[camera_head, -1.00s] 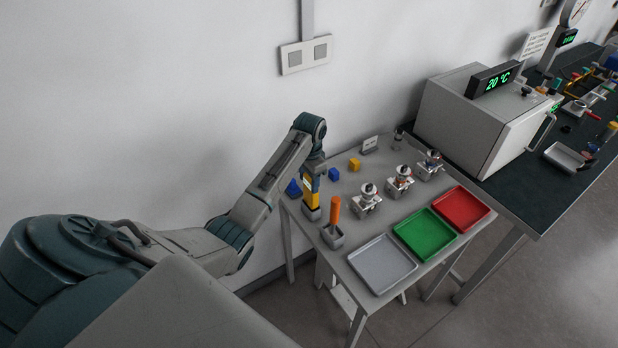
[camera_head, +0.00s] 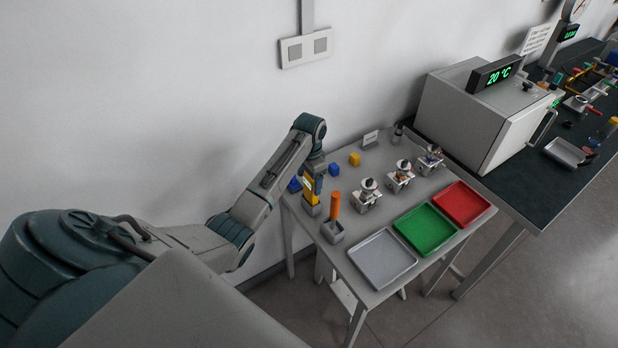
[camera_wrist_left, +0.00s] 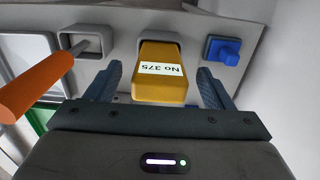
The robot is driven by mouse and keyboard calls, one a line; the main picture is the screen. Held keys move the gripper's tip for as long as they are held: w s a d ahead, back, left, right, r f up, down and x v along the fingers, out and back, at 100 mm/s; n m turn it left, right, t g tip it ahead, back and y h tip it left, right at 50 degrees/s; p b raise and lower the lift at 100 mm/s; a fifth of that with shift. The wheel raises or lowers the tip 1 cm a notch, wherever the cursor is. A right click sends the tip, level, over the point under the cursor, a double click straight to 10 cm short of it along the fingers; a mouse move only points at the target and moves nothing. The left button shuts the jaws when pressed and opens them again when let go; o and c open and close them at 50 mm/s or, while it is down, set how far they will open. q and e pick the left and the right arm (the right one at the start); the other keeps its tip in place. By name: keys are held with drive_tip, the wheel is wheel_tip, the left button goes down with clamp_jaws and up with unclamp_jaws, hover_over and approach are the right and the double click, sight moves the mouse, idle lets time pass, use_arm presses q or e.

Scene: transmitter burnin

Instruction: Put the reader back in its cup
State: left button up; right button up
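The reader (camera_head: 311,191) is a yellow block with a white label. In the left wrist view the reader (camera_wrist_left: 161,88) shows the label "No 375" and stands in line with a grey cup (camera_wrist_left: 148,38). The cup (camera_head: 311,210) also shows under it in the head view. The reader's lower end is hidden, so I cannot tell how deep it sits. My left gripper (camera_wrist_left: 160,88) is open, with one finger on each side of the reader and a visible gap to both. It also shows in the head view (camera_head: 312,178). My right gripper is not in view.
An orange handle (camera_head: 335,203) stands in a grey cup (camera_head: 332,232) close beside. A blue piece (camera_head: 294,184) sits on the other side. Blue and yellow cubes, several white fixtures, and grey (camera_head: 382,260), green (camera_head: 425,229) and red (camera_head: 464,203) trays share the table.

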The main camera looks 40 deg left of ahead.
use_arm(q)
drive_tip(key=shift+r, duration=0.45)
wheel_tip(320, 180, up, 7)
drive_tip(key=b, duration=0.2)
drive_tip(key=shift+w+b, duration=0.1)
drive_tip(key=shift+b, duration=0.3)
drive_tip(key=shift+r+p, duration=0.9)
drive_tip(key=shift+p, duration=0.05)
drive_tip(key=shift+r+p, duration=0.6)
drive_tip(key=shift+f, duration=0.1)
